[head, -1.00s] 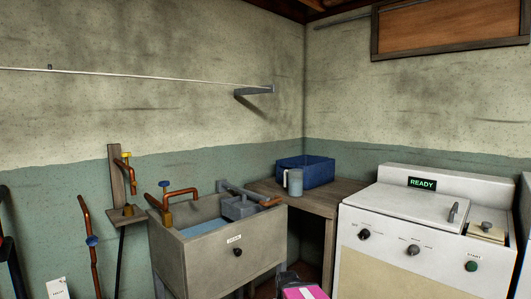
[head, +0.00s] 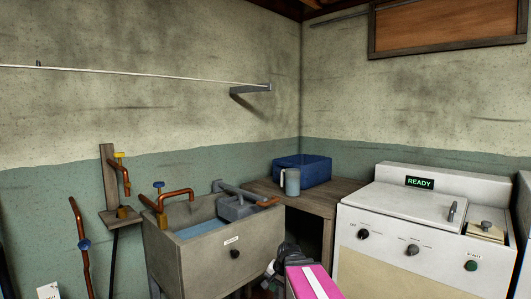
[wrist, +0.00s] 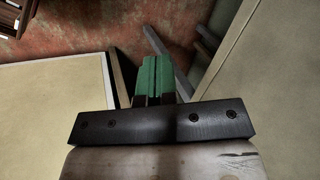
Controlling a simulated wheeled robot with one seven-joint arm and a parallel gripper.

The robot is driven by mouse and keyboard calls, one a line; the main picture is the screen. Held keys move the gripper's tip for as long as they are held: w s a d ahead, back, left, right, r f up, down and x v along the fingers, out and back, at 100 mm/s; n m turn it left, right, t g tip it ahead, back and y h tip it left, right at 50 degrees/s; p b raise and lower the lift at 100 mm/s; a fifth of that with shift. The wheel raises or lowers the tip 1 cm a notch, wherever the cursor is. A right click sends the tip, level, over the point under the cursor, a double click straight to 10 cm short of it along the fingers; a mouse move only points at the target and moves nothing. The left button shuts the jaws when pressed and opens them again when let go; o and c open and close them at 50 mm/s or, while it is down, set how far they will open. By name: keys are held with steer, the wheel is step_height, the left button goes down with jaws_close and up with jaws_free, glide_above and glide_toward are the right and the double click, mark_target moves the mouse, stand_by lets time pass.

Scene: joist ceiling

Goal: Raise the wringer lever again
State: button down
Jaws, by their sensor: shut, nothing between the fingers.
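The grey wringer (head: 236,208) sits at the back right of the concrete sink (head: 215,250). A grey bar, which looks like its lever (head: 238,190), slopes down to the right and ends near an orange grip (head: 268,202) by the sink's right rim. My gripper shows in the wrist view with its green fingers (wrist: 155,78) together and nothing between them. In the head view my pink-striped arm rises at the bottom, in front of the gap right of the sink, below the lever. The fingertips cannot be made out there. The wringer is not clearly visible in the wrist view.
A wooden table (head: 318,198) right of the sink holds a blue basin (head: 310,171) and a light blue mug (head: 291,182). A white washer (head: 400,235) reading READY stands at the right. Copper pipes with valves (head: 123,175) rise at the left.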

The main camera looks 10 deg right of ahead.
steer(key=w+d+r+m+t+y, duration=0.25)
steer(key=w+r+m, duration=0.4)
steer(key=r, duration=0.45)
steer(key=w+d+r+m+t+y, duration=0.15)
steer(key=w+r+m+t, duration=0.45)
steer(key=r, duration=0.6)
steer(key=w+d+r+m+t+y, duration=0.15)
steer(key=r+m, duration=0.35)
steer(key=r, duration=0.6)
steer(key=w+d+r+m+t+y, duration=0.1)
steer(key=w+d+r+m+y, duration=0.2)
steer(key=r, duration=0.9)
steer(key=w+a+r+m+h, duration=0.1)
steer(key=w+a+r, duration=0.1)
steer(key=w+a, duration=0.5)
steer(key=shift+w+a+r, duration=0.2)
steer(key=shift+w+r, duration=0.05)
steer(key=shift+w, duration=1.25)
